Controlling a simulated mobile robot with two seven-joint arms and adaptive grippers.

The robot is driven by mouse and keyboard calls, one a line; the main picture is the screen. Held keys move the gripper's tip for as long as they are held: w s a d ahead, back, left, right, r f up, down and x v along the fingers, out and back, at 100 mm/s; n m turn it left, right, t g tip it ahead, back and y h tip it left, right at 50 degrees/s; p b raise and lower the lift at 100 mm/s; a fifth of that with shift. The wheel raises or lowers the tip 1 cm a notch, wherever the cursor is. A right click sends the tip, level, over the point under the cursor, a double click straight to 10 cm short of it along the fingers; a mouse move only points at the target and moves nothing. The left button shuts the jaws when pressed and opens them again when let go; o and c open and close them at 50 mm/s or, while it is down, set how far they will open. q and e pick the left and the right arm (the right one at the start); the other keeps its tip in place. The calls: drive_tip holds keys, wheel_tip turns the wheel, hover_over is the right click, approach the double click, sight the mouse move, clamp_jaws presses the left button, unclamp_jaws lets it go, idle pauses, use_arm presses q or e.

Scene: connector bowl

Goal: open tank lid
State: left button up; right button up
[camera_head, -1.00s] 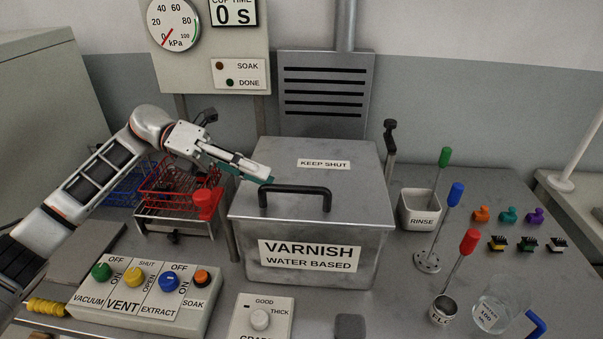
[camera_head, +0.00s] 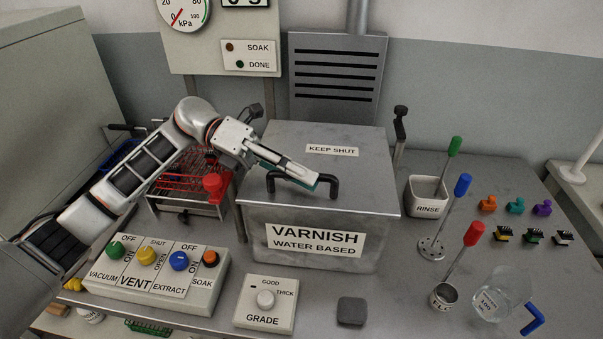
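The varnish tank (camera_head: 255,225) is a grey metal box labelled VARNISH WATER BASED. Its flat lid (camera_head: 350,175), labelled KEEP SHUT, lies closed on top. A black bar handle (camera_head: 333,187) stands at the lid's front edge. My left gripper (camera_head: 313,182) is over the handle, its fingertips at the handle's bar and hiding part of it. I cannot tell whether the fingers touch or grasp the bar. My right gripper is not in view.
A red wire basket (camera_head: 185,172) on a stand is left of the tank, under my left arm. The switch panel (camera_head: 160,275) and GRADE box (camera_head: 266,304) are in front. A rinse cup (camera_head: 427,197) and rods stand to the right. A black lever (camera_head: 400,130) rises behind the tank's right side.

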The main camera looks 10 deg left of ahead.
use_arm(q)
drive_tip(key=shift+c, duration=0.4)
clamp_jaws()
drive_tip(key=shift+w+r, duration=0.15)
drive_tip(key=shift+r, duration=0.4)
drive_tip(key=w+r+n+g+h+b, duration=0.1)
drive_tip(key=w+r+n, duration=0.5)
drive_tip(key=r, duration=0.8)
drive_tip(key=shift+w+g+h, duration=0.4)
drive_tip(key=shift+w+h, duration=0.1)
drive_tip(key=shift+w, duration=0.45)
drive_tip(key=shift+r, duration=0.1)
